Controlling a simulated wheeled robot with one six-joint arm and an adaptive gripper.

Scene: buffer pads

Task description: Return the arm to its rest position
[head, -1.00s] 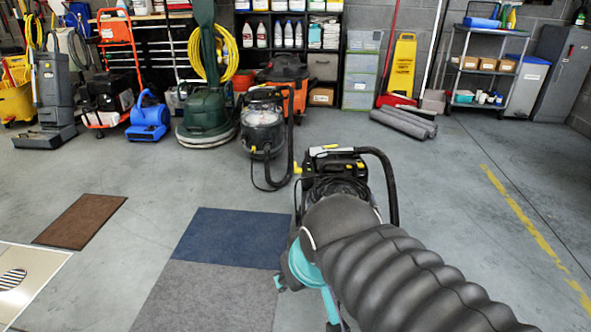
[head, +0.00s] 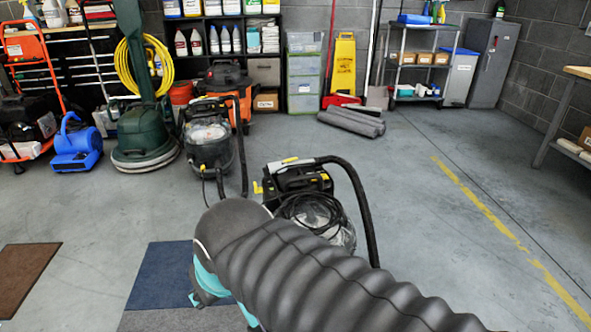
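My arm, in a dark grey ribbed sleeve (head: 310,285), reaches from the bottom right toward the middle of the head view. It bends down at its far end. Teal parts at the end of the arm, where my gripper (head: 213,292) is, show below the bend, over the blue and grey floor mats. The sleeve hides much of this end, and I cannot make out whether the fingers are apart or together. I see nothing held there.
A black vacuum (head: 300,185) with a hose stands just beyond my arm. Another vacuum (head: 208,145), a green floor machine (head: 143,135) and a blue blower (head: 77,148) stand farther left. A workbench (head: 570,110) is at the right edge. Open floor lies at right.

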